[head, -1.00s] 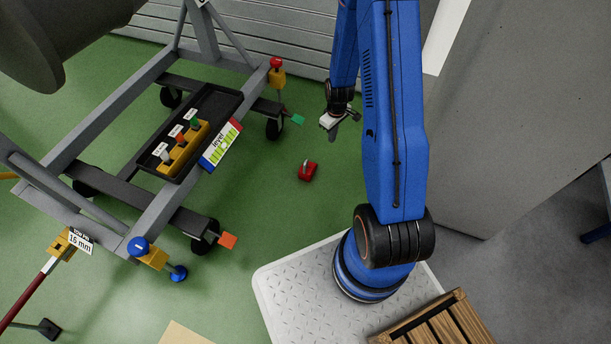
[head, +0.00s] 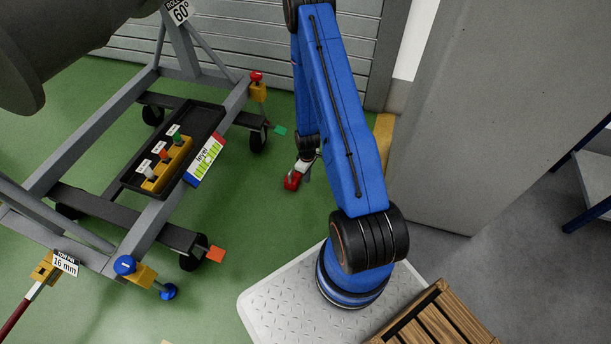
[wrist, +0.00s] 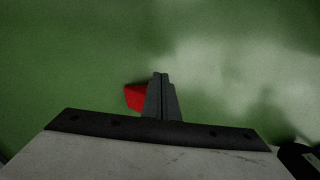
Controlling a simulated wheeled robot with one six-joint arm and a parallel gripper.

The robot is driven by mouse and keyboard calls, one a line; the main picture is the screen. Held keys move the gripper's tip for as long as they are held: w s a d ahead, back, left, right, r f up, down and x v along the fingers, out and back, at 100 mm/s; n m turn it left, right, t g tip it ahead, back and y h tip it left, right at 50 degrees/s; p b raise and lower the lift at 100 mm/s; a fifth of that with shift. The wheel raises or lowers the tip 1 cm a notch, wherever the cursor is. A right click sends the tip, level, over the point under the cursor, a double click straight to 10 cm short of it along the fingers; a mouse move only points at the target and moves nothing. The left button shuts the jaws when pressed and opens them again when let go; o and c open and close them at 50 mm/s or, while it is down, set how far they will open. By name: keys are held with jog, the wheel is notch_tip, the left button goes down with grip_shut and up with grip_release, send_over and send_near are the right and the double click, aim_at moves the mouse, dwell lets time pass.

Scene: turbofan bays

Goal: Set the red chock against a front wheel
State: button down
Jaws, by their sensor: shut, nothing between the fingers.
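The red chock (head: 292,181) lies on the green floor, to the right of the grey wheeled stand. My gripper (head: 306,178) is low at the chock, on its right side in the head view. In the wrist view the closed fingers (wrist: 161,96) are together, and part of the red chock (wrist: 135,97) shows just left of them. The fingers hide some of it; I cannot tell whether they touch it. Two stand wheels are on the near side: one by the green tab (head: 258,139) and one by the orange tab (head: 193,256).
The stand carries a black tray (head: 133,181) with coloured knobs and a level label. A yellow block with a blue knob (head: 124,265) sits at its near corner. A grey cabinet (head: 470,120) stands right. Green floor between chock and stand is open.

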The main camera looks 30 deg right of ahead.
notch_tip(320, 180, down, 7)
jog(key=shift+w, duration=0.1)
jog(key=shift+w+a+r, duration=0.1)
jog(key=shift+w+a, duration=0.2)
jog(key=shift+w, duration=0.25)
jog(key=shift+w+a, duration=0.25)
jog(key=shift+w, duration=0.25)
jog(key=shift+w+a, duration=0.25)
jog(key=shift+w, duration=0.4)
